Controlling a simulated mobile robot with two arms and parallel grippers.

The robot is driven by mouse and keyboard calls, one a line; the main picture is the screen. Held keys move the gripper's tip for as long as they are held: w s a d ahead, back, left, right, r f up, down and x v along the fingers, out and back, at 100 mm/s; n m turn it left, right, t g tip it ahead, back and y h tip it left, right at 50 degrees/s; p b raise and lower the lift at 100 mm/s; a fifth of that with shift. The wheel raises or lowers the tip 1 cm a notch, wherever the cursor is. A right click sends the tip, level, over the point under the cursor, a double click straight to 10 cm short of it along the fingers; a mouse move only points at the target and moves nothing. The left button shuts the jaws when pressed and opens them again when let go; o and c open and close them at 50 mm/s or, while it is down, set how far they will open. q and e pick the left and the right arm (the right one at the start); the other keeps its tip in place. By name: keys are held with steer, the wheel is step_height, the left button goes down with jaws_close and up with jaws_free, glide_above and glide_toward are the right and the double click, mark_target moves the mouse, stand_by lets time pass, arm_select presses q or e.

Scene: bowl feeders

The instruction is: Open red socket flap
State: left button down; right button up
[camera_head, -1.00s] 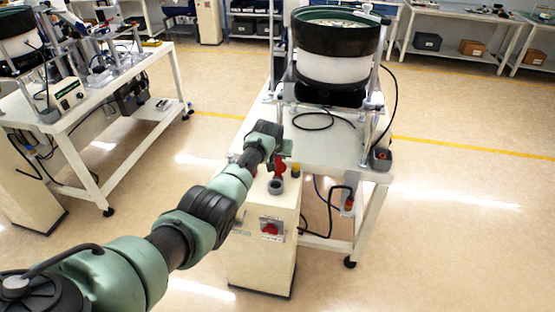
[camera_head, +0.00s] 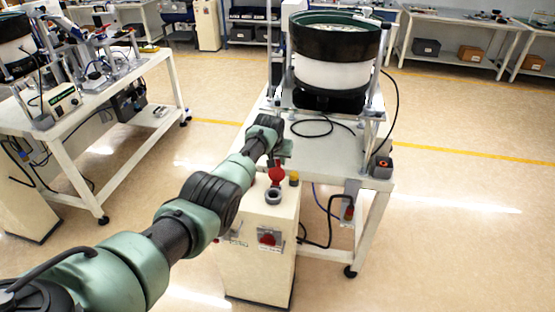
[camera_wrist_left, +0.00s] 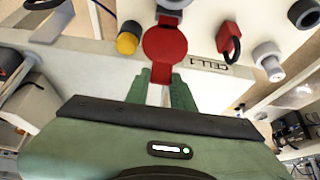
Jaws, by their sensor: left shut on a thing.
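The red socket flap (camera_head: 277,175) is a round red disc on top of the cream cabinet, standing up behind the grey socket ring (camera_head: 273,197). In the left wrist view the flap (camera_wrist_left: 165,44) shows its round face, with a narrow tab running down between my fingers. My left gripper (camera_wrist_left: 161,78) is shut on that tab. In the head view my left gripper (camera_head: 277,163) is just behind the flap and its fingertips are partly hidden. My right gripper is not in view.
A yellow button (camera_head: 294,178) sits close to the right of the flap. The cabinet front (camera_head: 258,270) carries a red knob (camera_head: 268,238). A bowl feeder (camera_head: 335,60) stands on the white table behind. Open floor lies to the right.

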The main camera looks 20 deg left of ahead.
arm_select(q)
steer(key=shift+w+a+r, duration=0.1)
steer(key=shift+w+r, duration=0.1)
steer(key=shift+r, duration=0.1)
steer(key=c, duration=1.3)
jaws_free()
steer(key=shift+o, duration=0.5)
steer(key=shift+f, duration=0.25)
steer(key=shift+p+v, duration=0.55)
steer(key=shift+v, duration=0.25)
steer(key=v, duration=0.6)
steer(key=shift+s+r, duration=0.1)
